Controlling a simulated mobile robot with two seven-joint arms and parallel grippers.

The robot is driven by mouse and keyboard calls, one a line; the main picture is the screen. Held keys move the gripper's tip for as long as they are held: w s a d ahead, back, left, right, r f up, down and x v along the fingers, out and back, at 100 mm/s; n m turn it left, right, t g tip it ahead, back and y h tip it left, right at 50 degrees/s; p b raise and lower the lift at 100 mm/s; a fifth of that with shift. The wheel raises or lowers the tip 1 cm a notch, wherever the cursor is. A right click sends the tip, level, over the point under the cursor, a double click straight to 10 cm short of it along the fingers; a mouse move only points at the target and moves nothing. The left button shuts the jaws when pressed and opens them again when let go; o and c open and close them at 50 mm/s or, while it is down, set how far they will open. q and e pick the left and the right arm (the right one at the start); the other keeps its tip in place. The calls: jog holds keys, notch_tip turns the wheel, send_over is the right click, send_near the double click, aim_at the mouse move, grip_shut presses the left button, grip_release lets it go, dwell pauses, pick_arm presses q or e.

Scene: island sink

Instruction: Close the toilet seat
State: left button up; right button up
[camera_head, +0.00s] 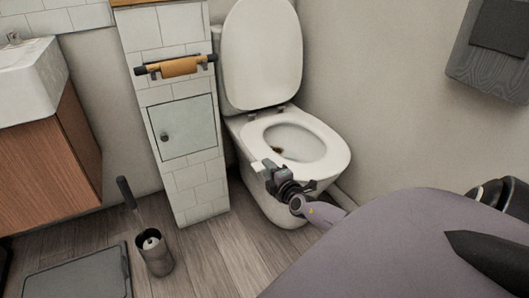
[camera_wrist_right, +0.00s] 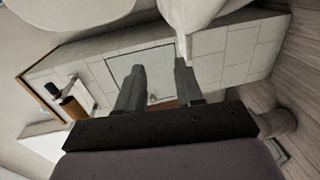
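The white toilet stands in the corner in the head view. Its lid (camera_head: 262,55) is raised and leans back upright. My left gripper is not in view.
A tiled partition (camera_head: 200,190) with a paper roll (camera_head: 180,67) and a small door (camera_head: 188,128) stands left of the toilet. A brush holder (camera_head: 154,254) is on the floor. A sink cabinet (camera_head: 45,160) is at left; a wall box (camera_head: 490,65) is at right.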

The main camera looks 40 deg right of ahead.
jog(key=shift+p+v, duration=0.3)
jog(key=shift+v, duration=1)
